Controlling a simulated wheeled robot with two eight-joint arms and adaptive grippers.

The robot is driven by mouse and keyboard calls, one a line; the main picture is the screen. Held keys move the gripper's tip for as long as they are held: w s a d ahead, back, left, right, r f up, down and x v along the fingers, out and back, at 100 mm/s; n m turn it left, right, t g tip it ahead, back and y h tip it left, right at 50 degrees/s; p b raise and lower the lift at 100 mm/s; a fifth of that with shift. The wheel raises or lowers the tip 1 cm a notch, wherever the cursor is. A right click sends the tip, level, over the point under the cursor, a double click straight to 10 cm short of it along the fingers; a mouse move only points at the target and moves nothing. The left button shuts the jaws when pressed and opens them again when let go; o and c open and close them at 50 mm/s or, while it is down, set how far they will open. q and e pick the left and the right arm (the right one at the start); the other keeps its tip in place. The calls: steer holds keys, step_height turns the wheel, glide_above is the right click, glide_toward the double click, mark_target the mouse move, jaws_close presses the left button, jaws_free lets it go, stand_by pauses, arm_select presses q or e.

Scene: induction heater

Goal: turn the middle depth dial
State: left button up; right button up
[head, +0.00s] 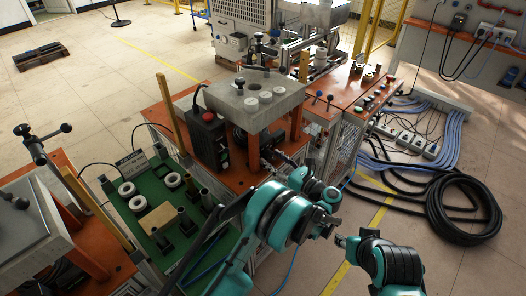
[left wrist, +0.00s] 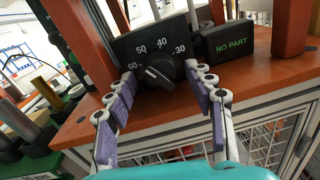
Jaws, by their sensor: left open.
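The dial (left wrist: 160,71) is a round black knob with a pale mark, on a black panel (left wrist: 126,48) numbered 30 to 60, in the left wrist view. The exact setting of the mark is unclear. My left gripper (left wrist: 159,74) is open in front of it, one finger to each side of the knob; I cannot tell whether either touches. In the head view my left gripper (head: 277,158) reaches in under the grey block, and the dial cannot be made out there. No other dial can be made out.
A "NO PART" display (left wrist: 226,39) stands right of the dial panel. An orange post (left wrist: 290,25) rises beyond it. A black box with a red button (head: 208,140) stands left of the grey block (head: 250,100). A green tray (head: 125,215) holds white rings.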

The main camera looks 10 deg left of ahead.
arm_select(q)
steer(key=shift+w+a, duration=0.15)
steer(key=shift+w, duration=0.05)
steer(key=shift+s, duration=0.1)
steer(key=c, duration=1.2)
steer(key=shift+o, duration=0.2)
steer(key=m, duration=0.2)
steer(key=shift+m+b, duration=0.3)
steer(key=shift+b, duration=0.05)
steer(key=m, duration=0.3)
steer(key=shift+r, duration=0.15)
steer(key=o, duration=1.2)
steer(key=shift+c, duration=0.2)
